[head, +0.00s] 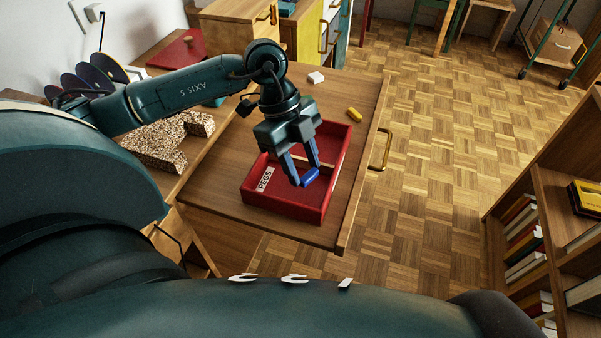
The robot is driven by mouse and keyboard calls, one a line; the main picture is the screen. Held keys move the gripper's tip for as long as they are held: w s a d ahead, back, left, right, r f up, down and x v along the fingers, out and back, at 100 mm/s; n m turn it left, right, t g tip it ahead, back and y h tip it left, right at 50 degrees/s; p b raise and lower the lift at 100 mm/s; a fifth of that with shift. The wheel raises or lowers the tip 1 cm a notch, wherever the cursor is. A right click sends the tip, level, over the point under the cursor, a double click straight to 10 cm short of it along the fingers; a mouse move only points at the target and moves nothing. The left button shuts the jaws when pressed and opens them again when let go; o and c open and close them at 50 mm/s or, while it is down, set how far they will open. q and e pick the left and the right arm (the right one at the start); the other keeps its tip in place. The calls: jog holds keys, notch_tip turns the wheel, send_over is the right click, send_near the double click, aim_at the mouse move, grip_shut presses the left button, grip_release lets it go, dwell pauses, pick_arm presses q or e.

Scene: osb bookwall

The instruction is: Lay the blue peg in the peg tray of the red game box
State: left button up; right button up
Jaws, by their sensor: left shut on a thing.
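The red game box (329,195) sits open on a wooden drawer or board surface in the middle of the head view. A white label reading "PEGS" (265,179) is on its left part. The blue peg (311,177) is between the fingertips of my left gripper (304,180), which is shut on it. The gripper points down over the box's interior. I cannot tell whether the peg touches the box floor. The gripper and wrist hide part of the box's inside and its far side. My right gripper is not in view.
A speckled block (165,140) stands at left. A bookshelf (560,205) stands at right.

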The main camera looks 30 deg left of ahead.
pick_arm(q)
notch_tip(320, 180, down, 4)
jog(key=shift+r, duration=0.25)
jog(key=shift+f, duration=0.1)
jog(key=o, duration=0.9)
